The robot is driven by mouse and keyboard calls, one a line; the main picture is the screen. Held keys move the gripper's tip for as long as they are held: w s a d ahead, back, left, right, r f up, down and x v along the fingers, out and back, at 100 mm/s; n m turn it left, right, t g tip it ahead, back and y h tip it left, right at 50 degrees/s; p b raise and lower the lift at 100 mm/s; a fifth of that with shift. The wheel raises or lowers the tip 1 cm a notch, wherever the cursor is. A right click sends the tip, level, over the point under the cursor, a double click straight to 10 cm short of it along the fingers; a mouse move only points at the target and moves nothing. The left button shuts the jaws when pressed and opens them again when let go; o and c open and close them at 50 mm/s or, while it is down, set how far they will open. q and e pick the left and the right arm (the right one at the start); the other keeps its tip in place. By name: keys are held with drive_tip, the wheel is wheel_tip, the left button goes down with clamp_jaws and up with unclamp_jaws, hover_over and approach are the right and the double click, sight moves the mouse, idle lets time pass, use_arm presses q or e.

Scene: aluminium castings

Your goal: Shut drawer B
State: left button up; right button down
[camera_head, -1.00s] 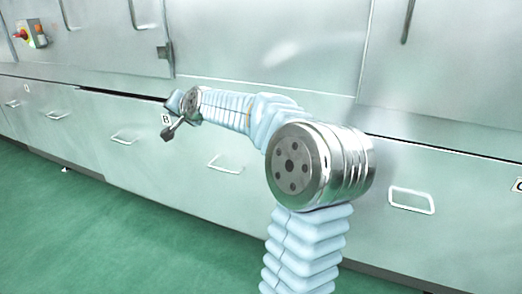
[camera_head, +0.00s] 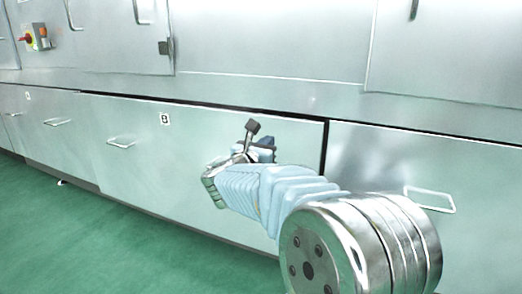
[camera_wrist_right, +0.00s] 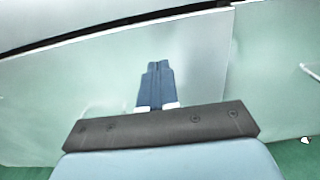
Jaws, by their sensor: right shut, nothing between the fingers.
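Drawer B (camera_head: 140,165) is a wide pale metal front with a small "B" label and a white bar handle (camera_head: 121,142) on its left part. A dark gap runs along its top edge and down its right edge, so it seems to stand slightly out from the cabinet. My right gripper (camera_head: 266,144) is in front of the right part of drawer B, partly hidden by its own wrist. In the right wrist view its fingers (camera_wrist_right: 157,82) are together and empty, pointing at the drawer front. I cannot tell whether they touch it. My left gripper is not in view.
Drawer A (camera_head: 45,120) is to the left, and another drawer (camera_head: 390,165) with a handle (camera_head: 430,200) is to the right. Cabinet doors (camera_head: 270,40) are above.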

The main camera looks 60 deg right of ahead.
sight(281, 129)
drive_tip(key=d, duration=0.8)
drive_tip(key=shift+w, duration=0.3)
drive_tip(key=shift+w, duration=0.1)
